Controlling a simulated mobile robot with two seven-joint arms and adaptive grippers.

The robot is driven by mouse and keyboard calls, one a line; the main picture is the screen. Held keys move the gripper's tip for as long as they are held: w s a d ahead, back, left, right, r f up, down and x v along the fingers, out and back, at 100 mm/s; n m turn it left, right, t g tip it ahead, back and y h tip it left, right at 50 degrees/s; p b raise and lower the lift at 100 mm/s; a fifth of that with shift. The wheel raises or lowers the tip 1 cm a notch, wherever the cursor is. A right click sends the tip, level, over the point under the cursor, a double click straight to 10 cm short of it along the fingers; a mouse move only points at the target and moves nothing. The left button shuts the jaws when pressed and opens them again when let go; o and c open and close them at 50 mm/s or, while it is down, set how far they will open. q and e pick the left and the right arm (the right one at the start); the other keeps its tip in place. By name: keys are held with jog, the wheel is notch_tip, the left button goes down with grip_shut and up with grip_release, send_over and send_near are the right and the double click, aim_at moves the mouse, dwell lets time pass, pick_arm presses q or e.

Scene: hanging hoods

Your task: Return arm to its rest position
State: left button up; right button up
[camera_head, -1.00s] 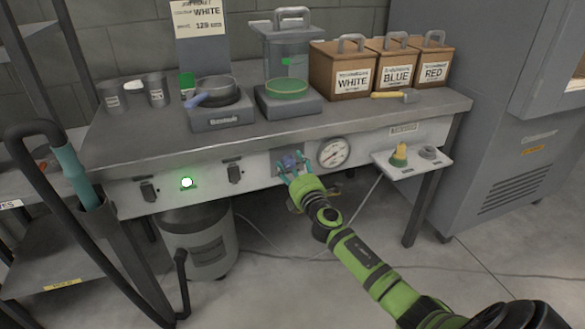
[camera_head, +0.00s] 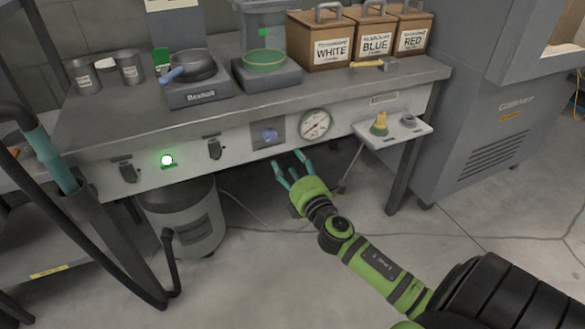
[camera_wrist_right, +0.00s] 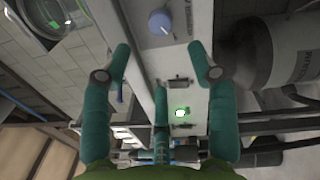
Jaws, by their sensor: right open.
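My right gripper (camera_head: 290,168) is green with teal fingers and reaches in from the lower right in the head view. Its fingers are spread, with nothing between them, in front of and below the bench's front panel (camera_head: 240,165). The blue knob (camera_head: 270,135) on that panel is uncovered and apart from the fingertips. In the wrist view the open fingers (camera_wrist_right: 165,62) show, with the blue knob (camera_wrist_right: 160,22) beyond them near the top and the lit green button (camera_wrist_right: 180,112) below it. My left gripper is not in view.
A small shelf (camera_head: 415,133) with a yellow-tipped item juts from the bench at right. A pressure gauge (camera_head: 315,125) sits beside the knob. A grey canister (camera_head: 185,215) stands under the bench. Open floor (camera_head: 270,280) lies in front. A grey cabinet (camera_head: 500,110) stands at right.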

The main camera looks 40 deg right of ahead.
jog(key=shift+s, duration=0.5)
